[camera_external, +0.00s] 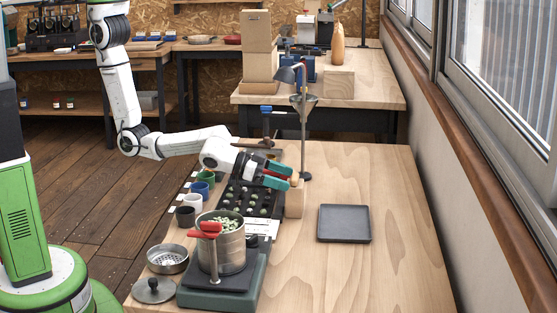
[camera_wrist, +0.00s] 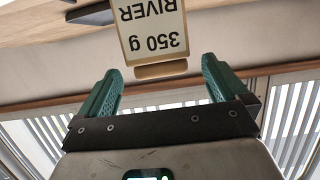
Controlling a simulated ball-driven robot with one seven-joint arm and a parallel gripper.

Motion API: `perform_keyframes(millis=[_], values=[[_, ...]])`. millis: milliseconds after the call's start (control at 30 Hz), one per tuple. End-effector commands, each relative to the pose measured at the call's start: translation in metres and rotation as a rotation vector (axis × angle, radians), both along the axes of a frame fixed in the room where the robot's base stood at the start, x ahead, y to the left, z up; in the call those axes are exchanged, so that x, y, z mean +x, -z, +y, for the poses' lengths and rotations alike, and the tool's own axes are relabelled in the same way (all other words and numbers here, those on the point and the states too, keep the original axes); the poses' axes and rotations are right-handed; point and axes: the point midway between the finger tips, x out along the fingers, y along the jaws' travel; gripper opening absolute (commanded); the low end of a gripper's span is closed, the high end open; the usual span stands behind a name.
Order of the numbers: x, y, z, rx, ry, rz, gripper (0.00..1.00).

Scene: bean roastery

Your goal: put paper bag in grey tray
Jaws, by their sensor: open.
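The paper bag (camera_external: 294,204) is tan and stands upright on the near table, partly hidden by my gripper. In the wrist view the bag (camera_wrist: 152,28) shows a pale label reading "350 g RIVER", upside down. My gripper (camera_external: 283,178) has green fingers and is open at the bag's upper part. In the wrist view the bag lies in the gap between the fingertips (camera_wrist: 159,66), with room on both sides; I cannot tell how deep it sits between them. The grey tray (camera_external: 344,224) is flat, square and empty, on the table right of the bag.
A funnel stand (camera_external: 304,130) rises just behind the bag. A dark sample tray (camera_external: 240,200) and several cups (camera_external: 200,188) lie left of it. A scale (camera_external: 222,285) with a filled metal pot (camera_external: 222,250) stands in front. The table right of the grey tray is clear.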

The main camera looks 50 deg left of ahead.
Motion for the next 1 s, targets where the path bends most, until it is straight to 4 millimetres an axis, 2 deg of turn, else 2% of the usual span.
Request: perform_keyframes(millis=[300, 633, 1000], values=[[0.025, 0.008, -0.026, 0.0, 0.0, 0.0, 1.0], [0.028, 0.01, -0.028, 0.0, 0.0, 0.0, 1.0], [0.028, 0.01, -0.028, 0.0, 0.0, 0.0, 0.65]])
